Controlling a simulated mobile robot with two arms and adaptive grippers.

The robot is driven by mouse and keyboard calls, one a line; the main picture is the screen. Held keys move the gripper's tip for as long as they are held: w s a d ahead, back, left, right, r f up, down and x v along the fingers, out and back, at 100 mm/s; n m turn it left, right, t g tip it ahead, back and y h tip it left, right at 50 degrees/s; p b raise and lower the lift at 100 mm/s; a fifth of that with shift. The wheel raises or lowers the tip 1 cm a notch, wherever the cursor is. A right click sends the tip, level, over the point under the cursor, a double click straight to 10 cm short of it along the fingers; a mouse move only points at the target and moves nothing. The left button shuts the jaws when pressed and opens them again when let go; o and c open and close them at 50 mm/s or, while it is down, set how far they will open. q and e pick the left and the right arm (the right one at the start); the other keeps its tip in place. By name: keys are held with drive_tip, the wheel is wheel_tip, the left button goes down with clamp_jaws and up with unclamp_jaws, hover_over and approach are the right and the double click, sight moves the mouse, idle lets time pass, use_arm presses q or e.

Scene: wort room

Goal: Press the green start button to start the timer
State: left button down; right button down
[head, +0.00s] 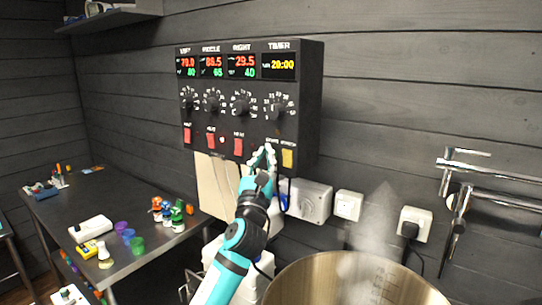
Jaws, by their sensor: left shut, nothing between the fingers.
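A black control panel (308,105) hangs on the dark plank wall. Its timer display (279,66) reads about 20:00 in yellow. My left gripper (264,153) is shut and empty, its fingertips pointing up at the panel's lower edge, just left of a yellow button (287,158). The green start button cannot be seen; my gripper covers the place under the label that seems to read START. I cannot tell whether the fingertips touch the panel. My right gripper is not in view.
Red switches (238,146) and black knobs (241,105) sit close by on the panel. A steaming metal pot (300,285) stands below right. Sockets (348,205) and a grey box (309,201) are on the wall. A table (60,215) with small items stands left.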

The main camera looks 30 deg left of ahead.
use_arm(q)
drive_tip(key=shift+w, duration=0.35)
idle(0.7)
drive_tip(key=shift+s, duration=0.15)
drive_tip(key=shift+s+p, duration=0.4)
drive_tip(key=shift+s, duration=0.3)
drive_tip(key=s, duration=0.1)
drive_tip(key=s+p, duration=0.1)
drive_tip(key=s, duration=0.3)
drive_tip(key=shift+a+p, duration=0.25)
drive_tip(key=shift+p, duration=0.15)
drive_tip(key=shift+w, duration=0.1)
idle(0.5)
